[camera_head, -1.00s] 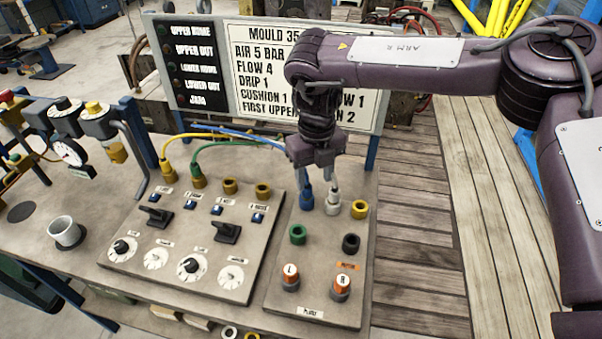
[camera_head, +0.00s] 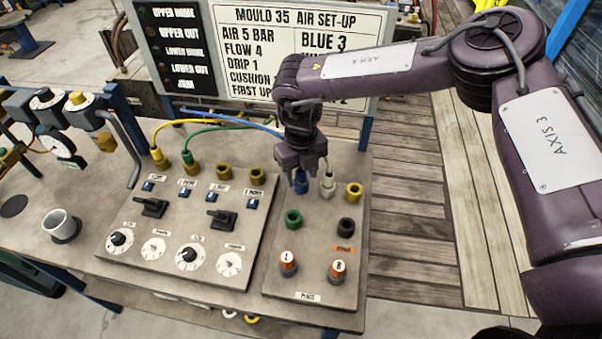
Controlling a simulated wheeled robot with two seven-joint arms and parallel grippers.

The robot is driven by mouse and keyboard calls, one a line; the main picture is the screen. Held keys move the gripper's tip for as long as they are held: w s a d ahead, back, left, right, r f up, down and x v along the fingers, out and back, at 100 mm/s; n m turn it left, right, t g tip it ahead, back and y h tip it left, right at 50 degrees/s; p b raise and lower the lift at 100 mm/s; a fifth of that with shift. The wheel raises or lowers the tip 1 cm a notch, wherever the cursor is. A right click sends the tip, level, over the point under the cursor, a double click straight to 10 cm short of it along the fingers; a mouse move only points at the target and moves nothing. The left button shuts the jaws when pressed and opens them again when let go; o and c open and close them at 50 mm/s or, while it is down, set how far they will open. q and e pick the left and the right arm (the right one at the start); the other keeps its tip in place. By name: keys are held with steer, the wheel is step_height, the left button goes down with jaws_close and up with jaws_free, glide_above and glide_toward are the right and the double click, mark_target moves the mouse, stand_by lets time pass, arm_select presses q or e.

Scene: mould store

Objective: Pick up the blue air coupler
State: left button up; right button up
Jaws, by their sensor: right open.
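The blue air coupler (camera_head: 301,184) stands upright at the back left of the plug board (camera_head: 316,248), left of a white coupler (camera_head: 327,186). A blue hose (camera_head: 228,122) runs from the left and passes behind my right gripper. My right gripper (camera_head: 302,175) points down, open, directly over the blue coupler. Its fingers hide the coupler's upper part, and I cannot tell whether they touch it. My left gripper is not in view.
Green (camera_head: 293,219), black (camera_head: 345,228) and yellow (camera_head: 353,192) sockets are close by on the board, with two orange knobs in front. A control panel (camera_head: 180,235) lies to the left. The set-up sign (camera_head: 290,50) stands behind the arm.

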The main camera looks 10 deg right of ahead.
steer(key=shift+c, duration=0.9)
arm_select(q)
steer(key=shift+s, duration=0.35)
arm_select(e)
steer(key=shift+r, duration=0.1)
jaws_close()
